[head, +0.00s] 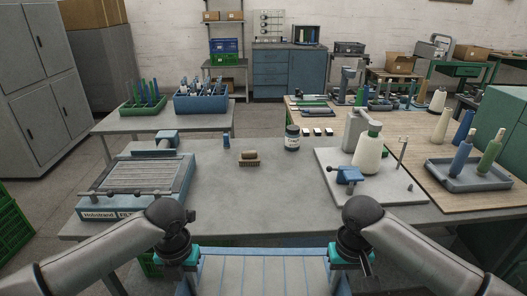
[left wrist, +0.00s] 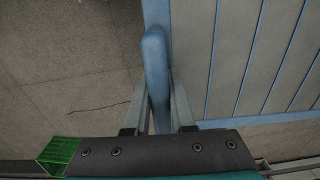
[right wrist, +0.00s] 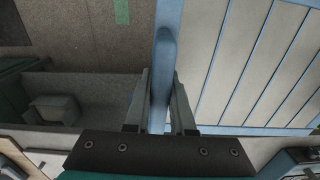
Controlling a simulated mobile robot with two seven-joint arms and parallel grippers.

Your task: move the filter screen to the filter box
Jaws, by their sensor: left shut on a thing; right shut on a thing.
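The filter screen (head: 262,275) is a grey panel with blue ribs and a blue frame, at the bottom of the head view in front of the table. My left gripper (left wrist: 158,85) is shut on the blue handle bar along its left side. My right gripper (right wrist: 163,85) is shut on the matching bar in the right wrist view. In the head view the fingers are hidden under my wrists.
The grey table (head: 240,205) is mostly bare in its middle front. A brush (head: 249,158), a dark jar (head: 292,137) and a grey plate with a white cone (head: 368,152) stand on it. A green crate (head: 12,222) is on the floor at left.

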